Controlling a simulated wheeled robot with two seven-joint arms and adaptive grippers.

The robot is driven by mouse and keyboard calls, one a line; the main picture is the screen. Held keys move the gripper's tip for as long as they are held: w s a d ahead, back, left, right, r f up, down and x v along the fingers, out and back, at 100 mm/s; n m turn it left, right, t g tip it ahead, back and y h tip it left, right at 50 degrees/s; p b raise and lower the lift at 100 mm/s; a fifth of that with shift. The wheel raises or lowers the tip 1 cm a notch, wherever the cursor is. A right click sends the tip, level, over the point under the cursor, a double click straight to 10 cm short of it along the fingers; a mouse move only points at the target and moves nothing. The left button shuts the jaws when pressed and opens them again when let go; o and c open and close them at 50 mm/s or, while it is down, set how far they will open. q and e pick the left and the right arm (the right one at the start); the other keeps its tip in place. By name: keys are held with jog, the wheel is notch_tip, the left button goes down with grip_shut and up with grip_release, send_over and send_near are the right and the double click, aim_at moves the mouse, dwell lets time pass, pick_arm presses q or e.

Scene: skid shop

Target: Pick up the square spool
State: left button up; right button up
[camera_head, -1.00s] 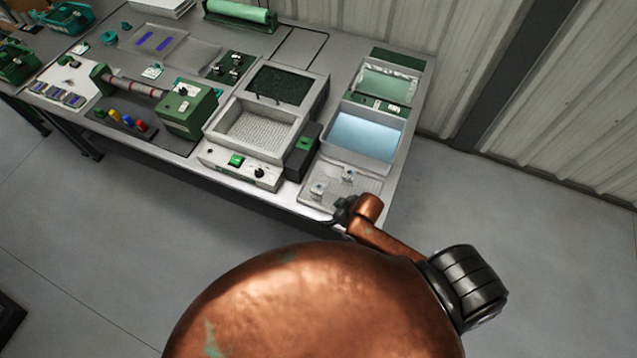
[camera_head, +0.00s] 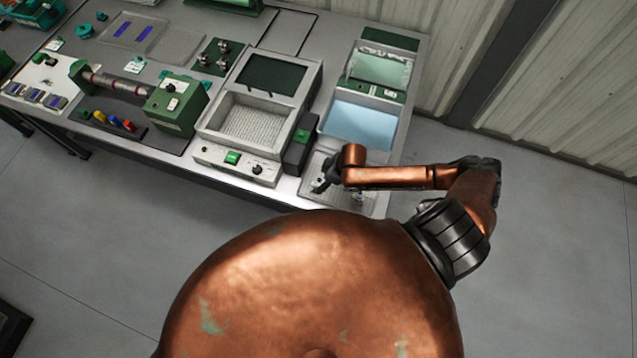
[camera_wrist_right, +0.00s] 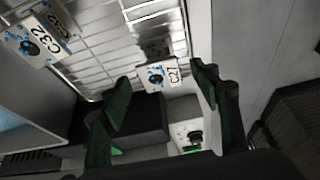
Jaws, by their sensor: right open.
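In the right wrist view a small square metal piece marked C27 (camera_wrist_right: 158,77), with a blue-speckled face and a dark hole, sits on a wire-mesh tray (camera_wrist_right: 108,45). A similar piece marked C32 (camera_wrist_right: 32,44) lies at the upper left. I cannot tell which one is the square spool. My right gripper (camera_wrist_right: 162,92) is open, its fingers either side of and short of C27, holding nothing. In the head view my right gripper (camera_head: 322,184) is over the left part of the tray; my arm hides part of the tray. My left gripper is out of view.
Another small pale piece (camera_head: 358,197) shows at the tray's near right in the head view. A blue bath (camera_head: 360,123) lies behind the tray. A dark box (camera_head: 300,143) and a cleaner with a green button (camera_head: 232,158) stand left. Floor is clear at right.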

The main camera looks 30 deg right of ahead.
aim_at(319, 181)
jog(key=x, duration=0.3)
jog(key=shift+w, duration=0.1)
jog(key=shift+a, duration=0.1)
jog(key=c, duration=0.7)
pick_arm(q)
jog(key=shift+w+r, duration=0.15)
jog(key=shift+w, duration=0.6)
pick_arm(e)
jog(key=c, duration=0.7)
jog(key=shift+c, duration=0.2)
